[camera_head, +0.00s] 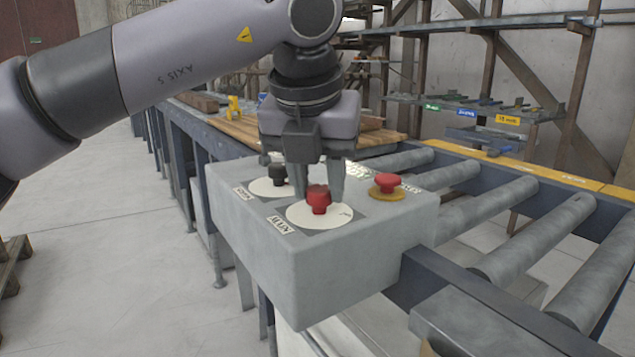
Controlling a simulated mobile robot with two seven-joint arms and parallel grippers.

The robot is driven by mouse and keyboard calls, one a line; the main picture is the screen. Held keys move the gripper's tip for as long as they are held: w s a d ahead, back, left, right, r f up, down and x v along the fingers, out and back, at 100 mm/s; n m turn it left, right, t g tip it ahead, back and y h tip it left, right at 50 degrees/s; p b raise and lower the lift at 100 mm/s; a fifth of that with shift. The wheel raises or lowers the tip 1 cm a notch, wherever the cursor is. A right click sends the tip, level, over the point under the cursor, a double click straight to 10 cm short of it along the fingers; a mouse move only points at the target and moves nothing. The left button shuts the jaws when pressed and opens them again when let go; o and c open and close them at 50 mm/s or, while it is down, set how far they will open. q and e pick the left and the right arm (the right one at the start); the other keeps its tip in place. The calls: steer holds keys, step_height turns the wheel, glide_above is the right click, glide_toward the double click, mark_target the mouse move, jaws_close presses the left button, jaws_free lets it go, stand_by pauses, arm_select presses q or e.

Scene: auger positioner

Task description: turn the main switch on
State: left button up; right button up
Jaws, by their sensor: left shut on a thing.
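The main switch (319,203) is a red knob on a round white dial plate, on top of a grey control box (335,262) with a label reading MAIN at its front left. My left gripper (319,192) reaches down from above, with one finger on each side of the red knob, and is shut on it. The fingers are upright and partly hide the back of the knob and dial. My right gripper is not in view.
A black knob (278,173) on a second white dial is just behind left. A red mushroom button (388,183) on a yellow base is to the right. A roller conveyor (490,215) runs beside the box. Wooden planks (240,130) lie behind.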

arm_select(q)
steer(key=shift+n, duration=0.4)
steer(key=o, duration=1)
steer(key=v, duration=0.7)
steer(key=shift+p, duration=0.35)
steer(key=shift+d+r, duration=0.1)
